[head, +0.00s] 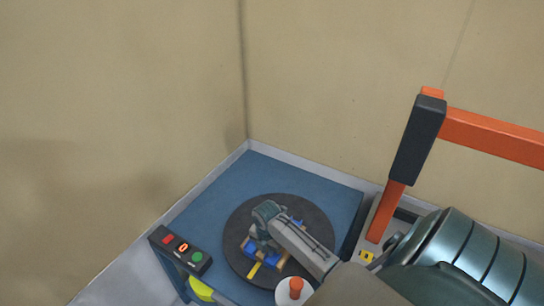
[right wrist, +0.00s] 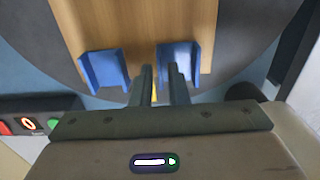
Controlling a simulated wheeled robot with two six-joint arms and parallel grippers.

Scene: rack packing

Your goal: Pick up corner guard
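Two blue corner guards sit on a wooden piece in the right wrist view, one at the left (right wrist: 104,70) and one at the right (right wrist: 178,60). In the head view, blue parts also show around my right gripper (head: 258,243), which partly covers them. In the wrist view, the fingers of my right gripper (right wrist: 160,72) stand a little apart, pointing down at the wood. The tips overlap the left part of the right-hand guard. I cannot tell whether they touch it. My left gripper is not in view.
The wooden piece (right wrist: 138,25) lies on a dark round turntable (head: 235,225) on a blue surface (head: 210,200). A button box (head: 180,250) stands at the front left, and a red-topped post (head: 295,287) at the front. An orange-framed bar (head: 490,135) rises at the right.

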